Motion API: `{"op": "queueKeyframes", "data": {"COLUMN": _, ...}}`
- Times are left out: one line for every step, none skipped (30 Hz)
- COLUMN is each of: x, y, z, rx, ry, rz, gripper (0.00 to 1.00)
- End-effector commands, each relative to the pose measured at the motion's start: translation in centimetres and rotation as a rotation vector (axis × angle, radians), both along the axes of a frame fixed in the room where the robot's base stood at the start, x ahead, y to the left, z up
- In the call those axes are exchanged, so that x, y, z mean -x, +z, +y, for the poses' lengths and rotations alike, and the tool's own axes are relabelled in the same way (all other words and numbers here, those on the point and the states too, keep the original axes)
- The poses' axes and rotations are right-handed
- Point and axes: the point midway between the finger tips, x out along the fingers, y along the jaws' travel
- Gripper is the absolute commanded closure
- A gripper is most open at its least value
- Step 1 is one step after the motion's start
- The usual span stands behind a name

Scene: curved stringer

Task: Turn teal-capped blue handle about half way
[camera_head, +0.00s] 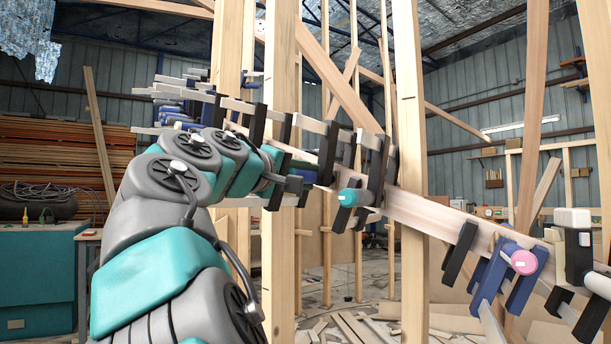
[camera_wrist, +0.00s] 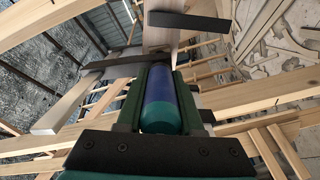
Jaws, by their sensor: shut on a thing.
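The blue handle (camera_wrist: 158,88) with a teal cap (camera_wrist: 160,126) lies lengthwise between the two dark green fingers of my gripper (camera_wrist: 159,75) in the wrist view. The fingers are shut on it from both sides, with the teal end toward my palm. In the head view my gripper (camera_head: 302,170) reaches the clamp row from the left. A small blue part of the handle (camera_head: 309,176) shows at its fingers; the rest is hidden by them.
A curved wooden stringer (camera_head: 425,213) runs across, with several dark bar clamps along it. A teal handle (camera_head: 352,197) sticks out close right of my gripper. A pink-capped blue clamp (camera_head: 522,262) is farther right. Upright posts (camera_head: 410,130) stand near the stringer.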

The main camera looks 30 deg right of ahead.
Motion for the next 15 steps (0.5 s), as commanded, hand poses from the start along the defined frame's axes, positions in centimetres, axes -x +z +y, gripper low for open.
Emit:
{"op": "queueKeyframes", "data": {"x": -0.05, "y": 0.13, "z": 0.12, "rx": 0.021, "ry": 0.003, "rz": 0.035, "gripper": 1.0}}
{"op": "queueKeyframes", "data": {"x": -0.06, "y": 0.12, "z": 0.13, "rx": 0.032, "ry": 0.003, "rz": 0.058, "gripper": 1.0}}
{"op": "queueKeyframes", "data": {"x": -0.06, "y": 0.11, "z": 0.14, "rx": 0.047, "ry": 0.004, "rz": 0.087, "gripper": 1.0}}
{"op": "queueKeyframes", "data": {"x": -0.07, "y": 0.1, "z": 0.15, "rx": 0.057, "ry": 0.004, "rz": 0.108, "gripper": 1.0}}
{"op": "queueKeyframes", "data": {"x": -0.07, "y": 0.09, "z": 0.14, "rx": 0.067, "ry": 0.004, "rz": 0.127, "gripper": 1.0}}
{"op": "queueKeyframes", "data": {"x": -0.08, "y": 0.08, "z": 0.15, "rx": 0.08, "ry": 0.004, "rz": 0.153, "gripper": 1.0}}
{"op": "queueKeyframes", "data": {"x": -0.07, "y": 0.08, "z": 0.15, "rx": 0.089, "ry": 0.004, "rz": 0.172, "gripper": 1.0}}
{"op": "queueKeyframes", "data": {"x": -0.08, "y": 0.07, "z": 0.14, "rx": 0.098, "ry": 0.004, "rz": 0.189, "gripper": 1.0}}
{"op": "queueKeyframes", "data": {"x": -0.06, "y": 0.06, "z": 0.13, "rx": 0.109, "ry": 0.004, "rz": 0.212, "gripper": 1.0}}
{"op": "queueKeyframes", "data": {"x": -0.07, "y": 0.06, "z": 0.12, "rx": 0.116, "ry": 0.003, "rz": 0.227, "gripper": 1.0}}
{"op": "queueKeyframes", "data": {"x": -0.07, "y": 0.06, "z": 0.12, "rx": 0.123, "ry": 0.003, "rz": 0.241, "gripper": 1.0}}
{"op": "queueKeyframes", "data": {"x": -0.06, "y": 0.05, "z": 0.12, "rx": 0.132, "ry": 0.003, "rz": 0.259, "gripper": 1.0}}
{"op": "queueKeyframes", "data": {"x": -0.06, "y": 0.05, "z": 0.12, "rx": 0.137, "ry": 0.003, "rz": 0.27, "gripper": 1.0}}
{"op": "queueKeyframes", "data": {"x": -0.05, "y": 0.05, "z": 0.12, "rx": 0.144, "ry": 0.003, "rz": 0.281, "gripper": 1.0}}
{"op": "queueKeyframes", "data": {"x": -0.05, "y": 0.06, "z": 0.11, "rx": 0.151, "ry": 0.003, "rz": 0.295, "gripper": 1.0}}
